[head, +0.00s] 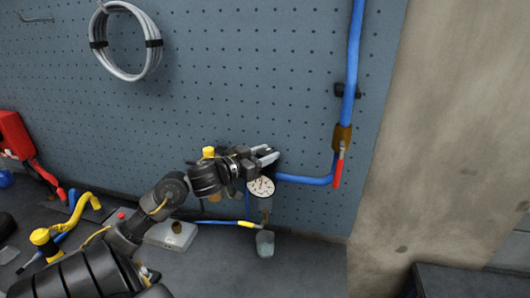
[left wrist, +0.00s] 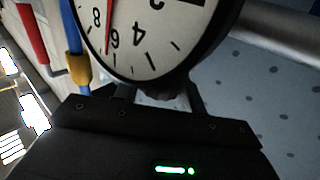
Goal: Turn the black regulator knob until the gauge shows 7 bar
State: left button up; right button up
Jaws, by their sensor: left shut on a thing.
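The round white gauge (head: 261,188) with a dark rim hangs below my left gripper's fingers. It also fills the top of the left wrist view (left wrist: 135,40), upside down and cut off by the edge. Its red needle lies between the 6 and the 8 there. My left gripper (head: 266,156) reaches in from the left above the gauge, its fingers shut on the regulator knob. The black knob itself is hidden by the gripper in the head view and does not show clearly in the left wrist view. My right gripper is not in view.
A blue pipe (head: 305,180) runs right from the regulator to a valve with a red handle (head: 339,168). A grey cup-like part (head: 265,243) hangs below. A coiled hose (head: 126,42) hangs on the pegboard. Yellow and red tools lie on the bench at left.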

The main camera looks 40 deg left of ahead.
pick_arm(q)
jog(key=shift+h, duration=0.3)
jog(key=o, duration=0.9)
jog(key=shift+o, duration=0.2)
jog(key=shift+s, duration=0.1)
jog(key=shift+s+f, duration=0.15)
jog(key=shift+s, duration=0.1)
jog(key=s+a+b, duration=0.2)
jog(key=s+b, duration=0.1)
jog(key=s, duration=0.7)
